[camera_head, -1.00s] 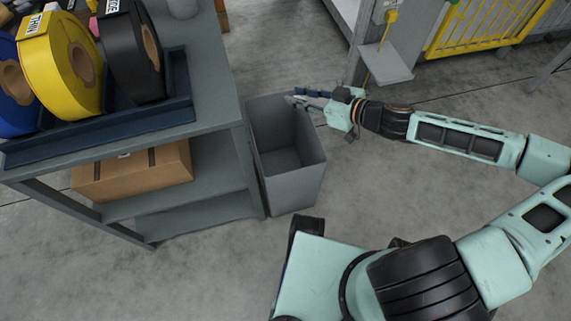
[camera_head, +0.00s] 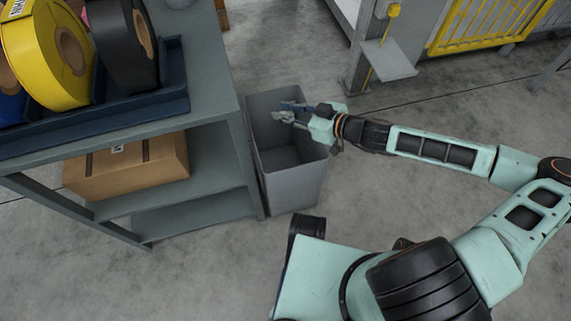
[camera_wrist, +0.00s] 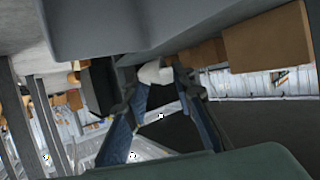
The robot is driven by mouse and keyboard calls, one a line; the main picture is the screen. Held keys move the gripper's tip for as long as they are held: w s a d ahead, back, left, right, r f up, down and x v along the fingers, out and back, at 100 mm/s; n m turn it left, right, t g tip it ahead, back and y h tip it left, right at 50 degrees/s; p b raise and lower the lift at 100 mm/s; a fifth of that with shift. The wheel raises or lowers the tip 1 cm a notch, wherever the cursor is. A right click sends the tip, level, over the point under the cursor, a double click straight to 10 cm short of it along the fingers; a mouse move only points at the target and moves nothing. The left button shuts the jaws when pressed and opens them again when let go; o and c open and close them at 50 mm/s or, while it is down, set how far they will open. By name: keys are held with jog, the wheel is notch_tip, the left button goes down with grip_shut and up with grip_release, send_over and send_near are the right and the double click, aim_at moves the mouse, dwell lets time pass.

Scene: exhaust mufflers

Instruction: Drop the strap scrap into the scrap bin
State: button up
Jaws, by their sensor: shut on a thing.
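The grey scrap bin (camera_head: 292,188) stands on the floor at the right end of the shelf unit, its open top facing up. My gripper (camera_head: 283,112) reaches in from the right and is over the bin's opening, near its back part. In the wrist view my gripper (camera_wrist: 156,80) is shut on a small pale piece (camera_wrist: 155,72), which I take as the strap scrap. In the head view the scrap is too small to tell from the fingertips.
The grey shelf unit (camera_head: 215,95) stands left of the bin, with yellow (camera_head: 45,55) and black (camera_head: 118,45) rolls on top and a cardboard box (camera_head: 125,170) below. A grey machine with a small ledge (camera_head: 388,60) and a yellow barrier (camera_head: 490,25) are behind.

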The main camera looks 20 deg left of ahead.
jog(key=o, duration=0.8)
jog(key=shift+o, duration=0.2)
jog(key=v, duration=1.2)
